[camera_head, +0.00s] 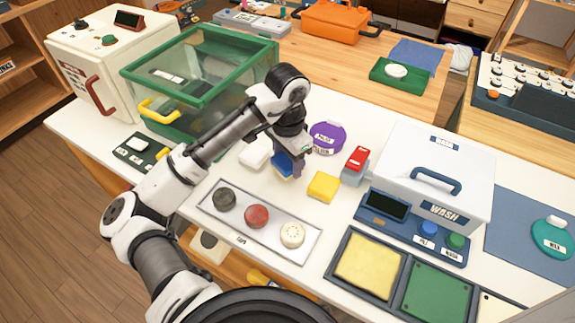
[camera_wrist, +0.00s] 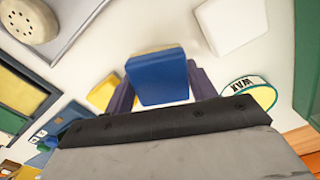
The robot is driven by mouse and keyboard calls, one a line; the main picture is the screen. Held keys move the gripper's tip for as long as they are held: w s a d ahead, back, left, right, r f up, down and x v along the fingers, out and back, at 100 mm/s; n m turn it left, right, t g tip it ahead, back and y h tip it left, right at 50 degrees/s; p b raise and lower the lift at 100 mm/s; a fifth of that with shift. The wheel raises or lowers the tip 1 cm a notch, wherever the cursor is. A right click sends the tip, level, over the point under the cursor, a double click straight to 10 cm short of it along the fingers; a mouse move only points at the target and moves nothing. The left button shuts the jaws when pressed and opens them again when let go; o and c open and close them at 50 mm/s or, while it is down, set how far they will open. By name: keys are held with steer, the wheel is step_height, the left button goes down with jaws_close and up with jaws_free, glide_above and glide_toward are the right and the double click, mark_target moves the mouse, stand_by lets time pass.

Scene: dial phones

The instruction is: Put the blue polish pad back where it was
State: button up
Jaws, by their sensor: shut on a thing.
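My gripper (camera_head: 289,163) is shut on the blue polish pad (camera_head: 282,166), just above the white worktop. In the wrist view, the blue pad (camera_wrist: 158,80) sits between the two purple fingers of my gripper (camera_wrist: 160,88), its blue face toward the camera. A pale edge shows along its far side. A yellow pad (camera_head: 323,186) lies on the worktop to the right of my gripper, and a white pad (camera_head: 255,152) lies to its left. I cannot tell whether the blue pad touches the worktop.
A tray (camera_head: 273,238) with black, red and cream dials lies in front. A purple round container (camera_head: 327,137) stands behind, and a red-topped grey block (camera_head: 355,165) to the right. The white wash box (camera_head: 437,165) and green-framed clear case (camera_head: 200,80) flank the area.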

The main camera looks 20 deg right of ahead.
mark_target(287, 168)
steer(key=shift+f, duration=1.4)
steer(key=shift+f, duration=0.2)
steer(key=o, duration=0.9)
steer(key=shift+r, duration=0.15)
step_height(287, 168, up, 12)
steer(key=shift+r+b, duration=0.1)
steer(key=shift+b, duration=0.3)
